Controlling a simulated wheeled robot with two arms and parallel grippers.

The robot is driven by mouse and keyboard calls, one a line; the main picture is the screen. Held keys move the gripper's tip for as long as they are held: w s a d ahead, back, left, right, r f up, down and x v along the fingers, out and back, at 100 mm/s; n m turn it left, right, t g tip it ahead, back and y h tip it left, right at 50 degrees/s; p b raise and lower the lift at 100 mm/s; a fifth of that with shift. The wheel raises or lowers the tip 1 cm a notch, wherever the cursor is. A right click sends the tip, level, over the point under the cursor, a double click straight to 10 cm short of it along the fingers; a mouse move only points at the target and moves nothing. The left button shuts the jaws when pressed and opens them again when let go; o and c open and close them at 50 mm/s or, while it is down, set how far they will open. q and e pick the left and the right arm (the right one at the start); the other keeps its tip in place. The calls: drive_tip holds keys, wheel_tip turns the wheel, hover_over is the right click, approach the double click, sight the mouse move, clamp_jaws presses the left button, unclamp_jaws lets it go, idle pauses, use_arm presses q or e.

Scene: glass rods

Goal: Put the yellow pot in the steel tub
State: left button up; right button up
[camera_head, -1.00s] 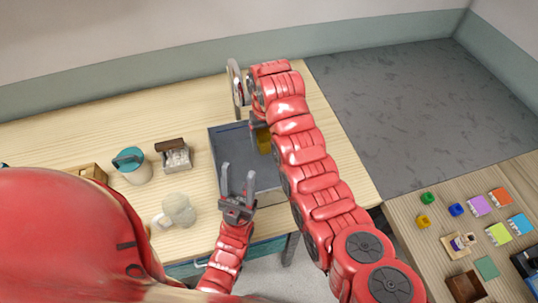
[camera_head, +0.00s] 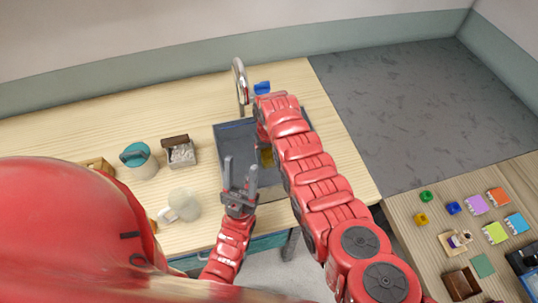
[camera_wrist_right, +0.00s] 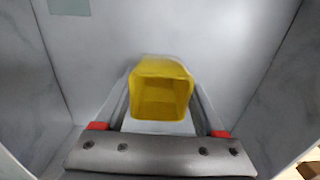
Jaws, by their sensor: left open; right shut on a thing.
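The yellow pot (camera_head: 267,156) shows partly beside my right arm in the head view, low over the steel tub (camera_head: 234,140). In the right wrist view the pot (camera_wrist_right: 162,97) sits between the fingers of my right gripper (camera_wrist_right: 162,80), which is shut on it. The tub's grey walls and floor (camera_wrist_right: 235,40) surround the pot there. I cannot tell whether the pot touches the floor. My right arm hides most of that gripper and part of the tub in the head view. My left gripper (camera_head: 240,168) is open and empty over the tub's near left side.
A tap (camera_head: 240,82) stands behind the tub, with a blue object (camera_head: 262,87) beside it. A teal-lidded jug (camera_head: 140,162), a small box (camera_head: 180,152) and a pale mug (camera_head: 182,206) stand left of the tub. A second table with small blocks (camera_head: 477,204) is at right.

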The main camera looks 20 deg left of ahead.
drive_tip(key=shift+f, duration=0.1)
drive_tip(key=o, duration=1.5)
drive_tip(key=shift+r, duration=0.2)
drive_tip(key=shift+w+r, duration=0.1)
drive_tip(key=shift+r, duration=0.65)
wheel_tip(320, 180, up, 11)
drive_tip(key=shift+f, duration=0.2)
drive_tip(key=shift+f, duration=0.1)
